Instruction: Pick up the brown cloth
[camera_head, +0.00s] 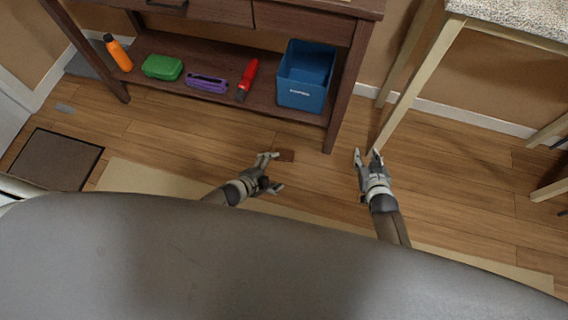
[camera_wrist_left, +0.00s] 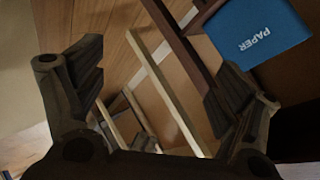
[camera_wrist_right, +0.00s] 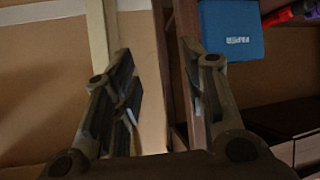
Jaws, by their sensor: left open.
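My right gripper (camera_head: 366,154) is open and empty, to the right of the cloth. Its parted fingers show in the right wrist view (camera_wrist_right: 158,55). I cannot make out the cloth in either wrist view.
A dark wooden shelf table (camera_head: 225,103) holds an orange bottle (camera_head: 118,53), green box (camera_head: 162,67), purple item (camera_head: 207,83), red item (camera_head: 246,79) and blue PAPER bin (camera_head: 306,76). Its front leg (camera_head: 346,95) stands near the cloth. A pale-legged table (camera_head: 420,80) stands right. A dark mat (camera_head: 50,159) lies left.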

